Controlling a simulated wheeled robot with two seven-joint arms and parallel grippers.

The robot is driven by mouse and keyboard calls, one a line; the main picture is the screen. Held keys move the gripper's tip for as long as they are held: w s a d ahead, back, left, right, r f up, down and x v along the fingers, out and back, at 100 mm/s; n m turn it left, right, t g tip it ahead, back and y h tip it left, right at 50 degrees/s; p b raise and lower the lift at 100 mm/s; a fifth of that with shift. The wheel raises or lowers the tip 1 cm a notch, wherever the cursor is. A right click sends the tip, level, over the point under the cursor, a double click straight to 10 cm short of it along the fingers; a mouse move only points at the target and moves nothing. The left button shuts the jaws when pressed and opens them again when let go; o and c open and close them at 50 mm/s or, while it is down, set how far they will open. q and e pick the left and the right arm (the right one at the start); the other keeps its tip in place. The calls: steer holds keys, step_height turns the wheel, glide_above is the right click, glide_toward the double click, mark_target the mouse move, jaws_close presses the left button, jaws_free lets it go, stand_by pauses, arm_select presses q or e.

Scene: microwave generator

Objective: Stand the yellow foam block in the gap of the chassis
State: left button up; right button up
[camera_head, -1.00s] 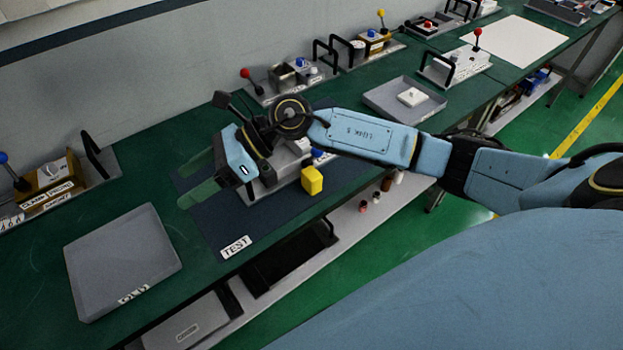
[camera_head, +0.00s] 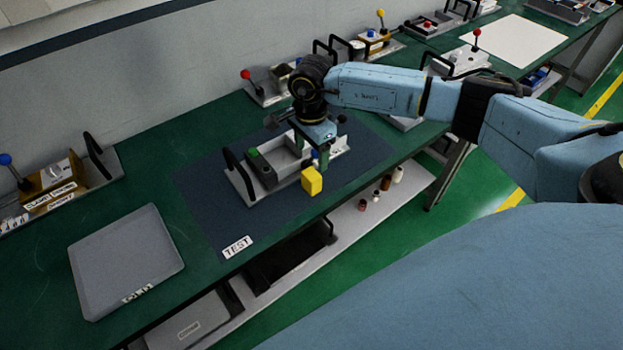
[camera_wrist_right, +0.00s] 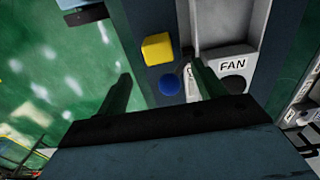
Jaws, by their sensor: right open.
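The yellow foam block (camera_head: 312,181) stands on the dark mat beside the near edge of the chassis. It also shows in the right wrist view (camera_wrist_right: 158,48), ahead of the fingertips. The grey chassis (camera_head: 240,184) has a black handle at its left end and walled compartments. Part of it, with a FAN label, shows in the right wrist view (camera_wrist_right: 230,45). My right gripper (camera_head: 319,160) points down over the right part of the chassis, just behind the block. Its fingers (camera_wrist_right: 162,82) are apart with nothing gripped. A blue knob (camera_wrist_right: 169,85) appears between them. My left gripper is out of view.
The dark mat (camera_head: 210,215) carries a TEST label (camera_head: 238,247). A grey tray (camera_head: 125,262) lies at the left. Fixtures with levers (camera_head: 262,92) stand along the wall. My right arm partly covers another tray (camera_head: 405,124).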

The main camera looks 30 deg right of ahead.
mark_target(312, 174)
steer(key=shift+s+f+p, duration=0.15)
steer(key=shift+f+p, duration=0.6)
steer(key=shift+f, duration=2.3)
steer(key=c, duration=1.4)
